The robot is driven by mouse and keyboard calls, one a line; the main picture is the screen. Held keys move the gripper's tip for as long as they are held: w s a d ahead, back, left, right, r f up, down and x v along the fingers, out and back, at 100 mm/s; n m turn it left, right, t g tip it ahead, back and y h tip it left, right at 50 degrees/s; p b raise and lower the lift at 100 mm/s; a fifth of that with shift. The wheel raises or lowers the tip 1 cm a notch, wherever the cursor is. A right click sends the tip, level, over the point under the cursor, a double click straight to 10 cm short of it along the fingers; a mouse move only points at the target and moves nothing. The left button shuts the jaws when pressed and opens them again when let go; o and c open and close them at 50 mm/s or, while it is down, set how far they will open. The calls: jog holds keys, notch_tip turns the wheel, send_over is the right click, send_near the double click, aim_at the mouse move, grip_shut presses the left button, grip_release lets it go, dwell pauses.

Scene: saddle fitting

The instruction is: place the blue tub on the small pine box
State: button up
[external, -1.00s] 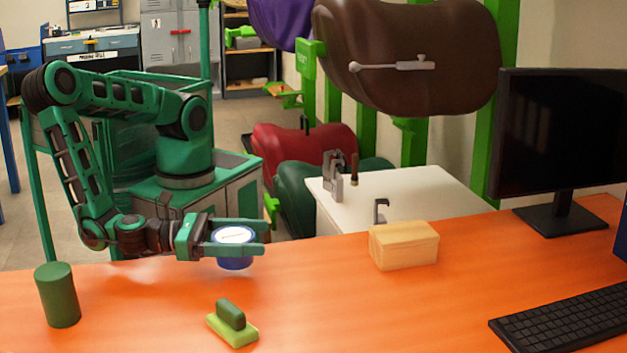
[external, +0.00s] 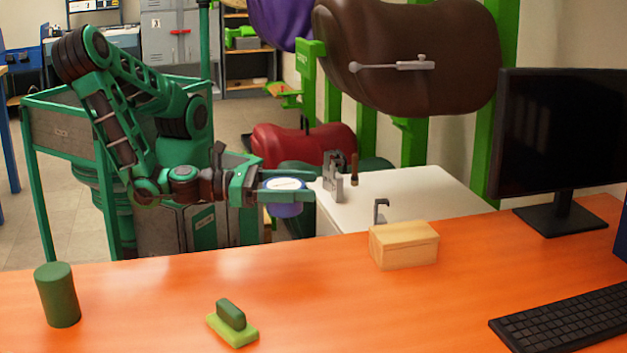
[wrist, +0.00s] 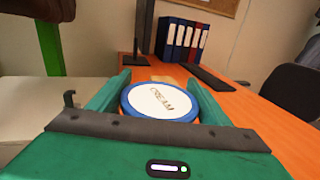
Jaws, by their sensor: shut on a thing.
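The blue tub (external: 284,209) has a white lid and is held between the fingers of my gripper (external: 290,185), raised above the level of the orange table. The small pine box (external: 404,246) stands on the table to the right of my gripper, with nothing on top. In the wrist view a bit of pale wood, likely the box (wrist: 163,78), shows just beyond the tub, which mostly hides it.
A green cylinder (external: 57,294) and a green brush (external: 232,322) stand on the orange table (external: 140,310). A monitor (external: 560,140) and keyboard (external: 570,320) are at the right. A white counter (external: 420,190) with metal fittings lies behind the box.

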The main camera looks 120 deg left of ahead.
jog(key=w+a+r+m+h, duration=0.1)
jog(key=w+a+r, duration=0.2)
jog(key=w+a, duration=0.35)
jog(key=w+a+r+t+h, duration=0.1)
jog(key=w+a+r, duration=0.1)
jog(key=w+a, duration=0.45)
jog(key=w+a+r+m+h, duration=0.1)
jog(key=w+a+r, duration=0.2)
jog(key=w+a, duration=0.35)
send_over(420, 232)
notch_tip(420, 232, down, 7)
jog(key=shift+w+f, duration=0.15)
jog(key=shift+f, duration=1.9)
jog(key=o, duration=1.3)
jog(key=shift+c, duration=0.2)
